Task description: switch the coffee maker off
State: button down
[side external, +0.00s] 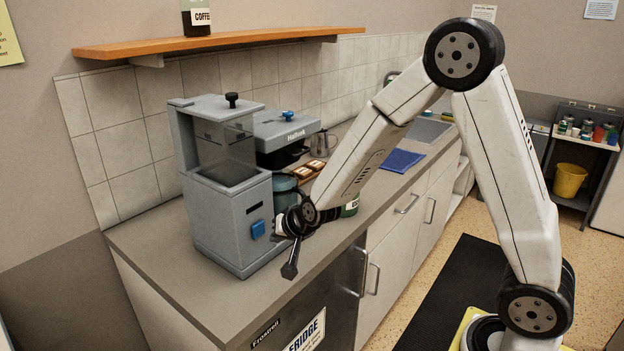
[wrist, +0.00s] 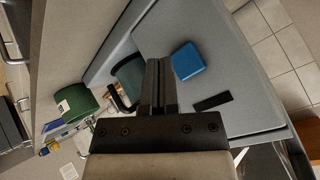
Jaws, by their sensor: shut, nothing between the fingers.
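The grey coffee maker (side external: 228,225) stands on the near end of the counter, with a clear tank above its lower housing. A blue switch (side external: 257,229) sits on its front face below a dark slot; whether it is on or off cannot be told. In the wrist view the grey face (wrist: 225,75) fills the upper right, with the blue switch (wrist: 188,62) just right of my fingertips. My gripper (side external: 289,271) is shut and empty in front of the machine, right of the switch. Its closed fingers (wrist: 161,66) look apart from the switch, though the depth is unclear.
A teal carafe (side external: 285,184) stands close beside the housing, behind my wrist. A green jar (side external: 350,206) stands near the counter's front edge. The counter's near front corner is clear.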

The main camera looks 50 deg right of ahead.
jog(key=shift+s, duration=2.2)
jog(key=shift+s, duration=0.1)
jog(key=s+a+n+g+y, duration=0.1)
jog(key=s+n+g, duration=0.5)
jog(key=s, duration=0.8)
jog(key=shift+s+n, duration=0.3)
jog(key=shift+n, duration=1)
